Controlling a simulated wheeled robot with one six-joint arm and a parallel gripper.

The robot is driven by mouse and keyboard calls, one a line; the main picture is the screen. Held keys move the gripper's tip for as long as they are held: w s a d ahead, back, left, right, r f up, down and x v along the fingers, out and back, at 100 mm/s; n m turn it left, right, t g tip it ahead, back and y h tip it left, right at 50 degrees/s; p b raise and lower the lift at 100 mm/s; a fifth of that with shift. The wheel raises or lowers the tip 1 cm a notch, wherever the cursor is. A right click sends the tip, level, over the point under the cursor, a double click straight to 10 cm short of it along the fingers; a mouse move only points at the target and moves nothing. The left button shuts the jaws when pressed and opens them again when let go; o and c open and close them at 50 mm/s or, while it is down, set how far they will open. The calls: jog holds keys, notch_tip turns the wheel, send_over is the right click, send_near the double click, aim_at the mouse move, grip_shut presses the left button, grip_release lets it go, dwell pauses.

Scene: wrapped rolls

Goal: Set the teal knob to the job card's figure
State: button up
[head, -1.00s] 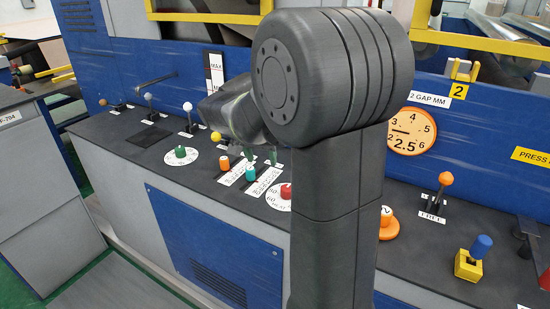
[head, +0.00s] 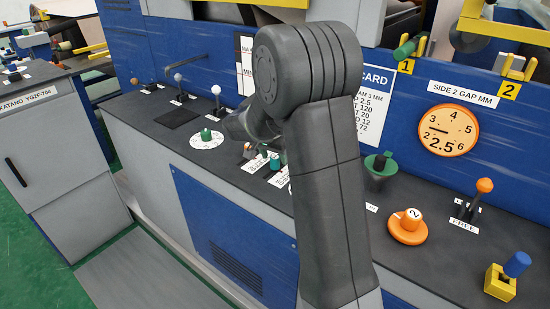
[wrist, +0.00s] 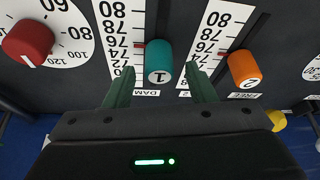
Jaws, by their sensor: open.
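The teal knob (wrist: 160,52), marked 1, is a slider beside a white vertical scale (wrist: 112,40) in the wrist view. Its red pointer is near 76; I cannot read it exactly. The label below reads DAM. My gripper (wrist: 160,72) is open, with one green finger on each side of the knob's near end; contact cannot be told. In the head view the teal knob (head: 274,160) shows small beside my arm. The job card (head: 373,100) is on the blue wall, its left part hidden by my arm. Its visible line ends include 2.5, 120, 20, 12 and 72.
An orange slider knob (wrist: 244,69), marked 2, stands close on the right by its own scale. A red dial knob (wrist: 28,42) is on the left. In the head view, a green dial knob (head: 206,134) and several levers stand along the dark console top.

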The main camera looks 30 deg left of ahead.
jog(key=shift+x, duration=1)
grip_shut()
jog(key=shift+w+d+r, duration=0.1)
jog(key=shift+w+d, duration=0.05)
jog(key=shift+w, duration=1.85)
grip_release()
jog(key=shift+s, duration=0.1)
jog(key=shift+r, duration=0.1)
jog(key=v, duration=1.3)
jog(key=shift+s+r+b, duration=0.25)
jog(key=shift+b, duration=0.1)
jog(key=shift+f, duration=0.15)
